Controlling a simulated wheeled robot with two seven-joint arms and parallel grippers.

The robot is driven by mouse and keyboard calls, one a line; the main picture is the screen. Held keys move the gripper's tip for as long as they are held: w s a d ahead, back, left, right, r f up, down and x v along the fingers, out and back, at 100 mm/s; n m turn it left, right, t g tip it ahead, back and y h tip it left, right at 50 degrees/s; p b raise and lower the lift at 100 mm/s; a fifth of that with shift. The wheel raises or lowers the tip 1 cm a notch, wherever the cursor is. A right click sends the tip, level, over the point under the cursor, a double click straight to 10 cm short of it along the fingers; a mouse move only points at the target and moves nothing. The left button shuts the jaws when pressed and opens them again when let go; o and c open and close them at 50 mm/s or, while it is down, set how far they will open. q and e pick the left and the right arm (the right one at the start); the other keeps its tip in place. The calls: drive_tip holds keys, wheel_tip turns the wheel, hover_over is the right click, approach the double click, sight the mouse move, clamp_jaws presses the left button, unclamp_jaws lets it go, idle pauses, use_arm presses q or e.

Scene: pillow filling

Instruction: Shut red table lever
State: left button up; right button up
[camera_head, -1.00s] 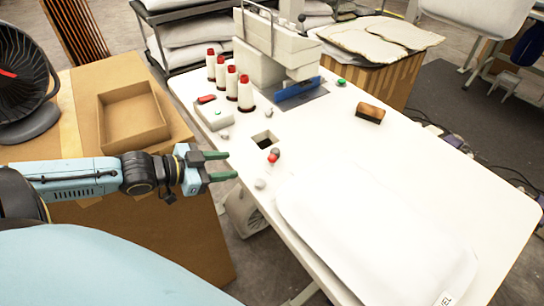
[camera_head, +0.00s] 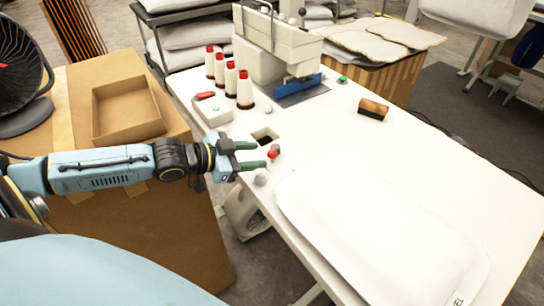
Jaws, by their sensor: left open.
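My left gripper (camera_head: 262,156) is open, with two green fingers pointing right. No object shows between the fingers. My right gripper is not in view.
A white pillow (camera_head: 385,230) lies on the near part of the table. Several thread cones (camera_head: 245,90), a sewing machine (camera_head: 275,50) and a brush (camera_head: 373,109) stand farther back. An open cardboard box (camera_head: 128,110) sits at left.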

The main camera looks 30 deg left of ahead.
sight(272, 156)
use_arm(q)
drive_tip(key=shift+b+x, duration=0.6)
drive_tip(key=shift+x, duration=2.5)
clamp_jaws()
